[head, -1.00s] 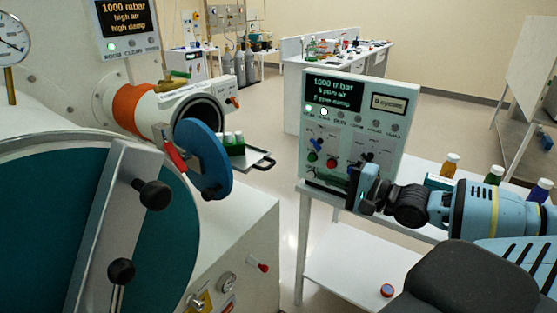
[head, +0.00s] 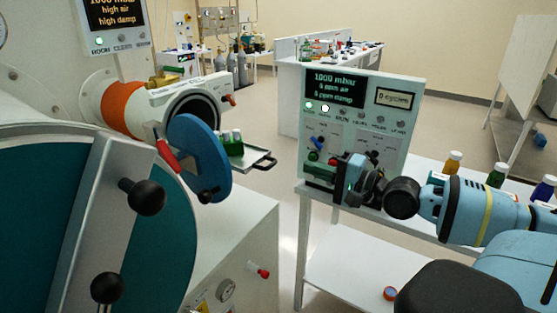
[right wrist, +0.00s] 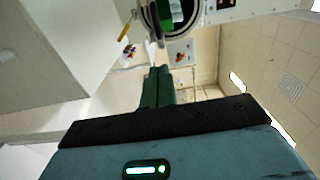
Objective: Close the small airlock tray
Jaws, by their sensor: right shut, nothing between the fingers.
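The small airlock (head: 180,105) is a white tube with an orange ring on the left. Its round blue door (head: 200,160) stands swung open. The tray (head: 258,164) sticks out of the opening to the right, its dark handle end outward. My left gripper is not in view.
The control panel (head: 385,95) stands on a white table (head: 350,258) behind my right gripper. Several bottles (head: 497,174) stand at the table's right. A large teal round door (head: 40,220) fills the lower left. Open floor shows between the airlock and the table.

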